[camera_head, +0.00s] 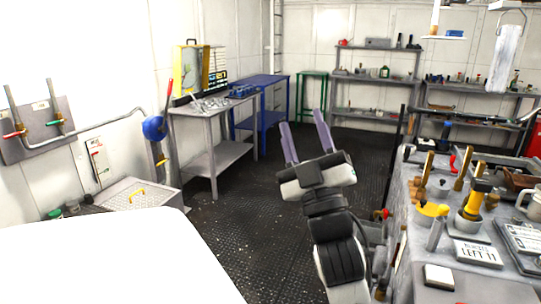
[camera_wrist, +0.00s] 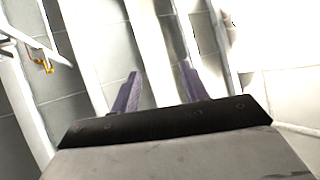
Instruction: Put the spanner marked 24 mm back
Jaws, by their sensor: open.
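My gripper (camera_head: 305,138) is open and empty, held up over the dark floor in the middle of the head view. Its two purple fingers also show in the wrist view (camera_wrist: 160,88), spread apart with only pale wall panels behind them. Shiny metal tools (camera_head: 212,103), possibly spanners, lie on the grey metal table (camera_head: 213,162) at the back left. They are too small to tell apart, and no 24 mm marking can be read. A yellow case or board (camera_head: 191,68) stands upright at the back of that table, beside a dark panel (camera_head: 218,66) with small marks.
A blue workbench (camera_head: 262,112) and green stand (camera_head: 312,95) are beyond the table. A cluttered grey bench (camera_head: 407,215) stands close on the right. Shelves (camera_head: 372,80) line the back wall. A blue valve wheel (camera_head: 154,127) is at left. The dark deck (camera_head: 262,190) between is clear.

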